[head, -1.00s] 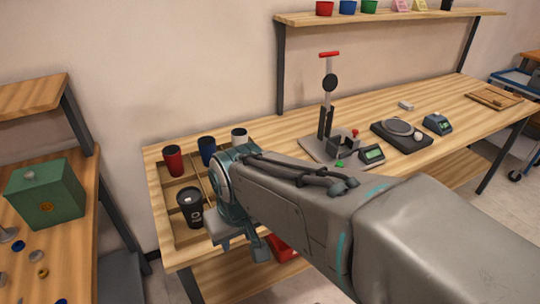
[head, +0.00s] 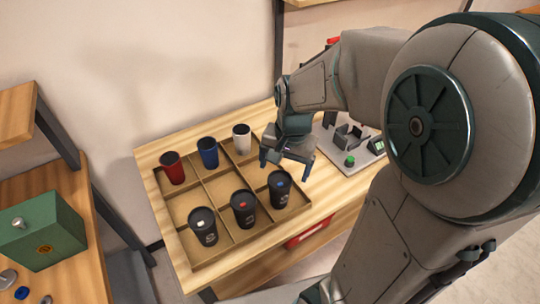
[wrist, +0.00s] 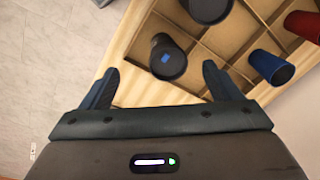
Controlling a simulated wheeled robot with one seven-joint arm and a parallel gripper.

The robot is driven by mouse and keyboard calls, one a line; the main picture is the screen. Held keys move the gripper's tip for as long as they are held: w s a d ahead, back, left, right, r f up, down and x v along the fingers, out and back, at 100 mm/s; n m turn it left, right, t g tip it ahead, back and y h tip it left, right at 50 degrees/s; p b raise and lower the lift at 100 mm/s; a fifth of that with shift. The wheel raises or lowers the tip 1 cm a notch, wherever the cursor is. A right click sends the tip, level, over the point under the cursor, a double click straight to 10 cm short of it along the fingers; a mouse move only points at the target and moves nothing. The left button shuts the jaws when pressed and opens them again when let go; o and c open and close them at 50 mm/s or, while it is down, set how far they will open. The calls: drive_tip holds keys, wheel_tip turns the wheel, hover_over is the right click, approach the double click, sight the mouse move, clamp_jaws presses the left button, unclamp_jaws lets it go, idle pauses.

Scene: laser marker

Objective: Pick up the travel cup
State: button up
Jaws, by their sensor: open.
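Three black travel cups with lids stand upright in the front row of a divided wooden tray (head: 185,234). In the wrist view the blue-marked cup (wrist: 172,68) shows between my spread fingers (wrist: 160,74), lid toward the camera. Whether the fingers reach down around it, I cannot tell.
Red (head: 172,168), blue (head: 208,152) and white (head: 242,139) cups stand in the tray's back row. A grey device with a green button (head: 349,160) stands right of the tray. A green box (head: 42,232) is on the left bench.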

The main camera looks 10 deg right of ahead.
sight(280, 181)
drive_tip(key=w+f+m+p, duration=0.1)
drive_tip(key=f, duration=0.2)
drive_tip(key=w+f+m, duration=0.1)
drive_tip(key=w+f, duration=0.1)
drive_tip(key=f, duration=0.1)
drive_tip(key=w+f+m+p, duration=0.1)
drive_tip(key=f, duration=0.2)
drive_tip(key=shift+w+d+m+g+h+p, duration=0.2)
drive_tip(key=shift+d+m+g+h+p, duration=0.1)
drive_tip(key=shift+m+g, duration=0.1)
drive_tip(key=shift+w+f, duration=0.15)
drive_tip(key=shift+f, duration=2.2)
drive_tip(key=c, duration=0.7)
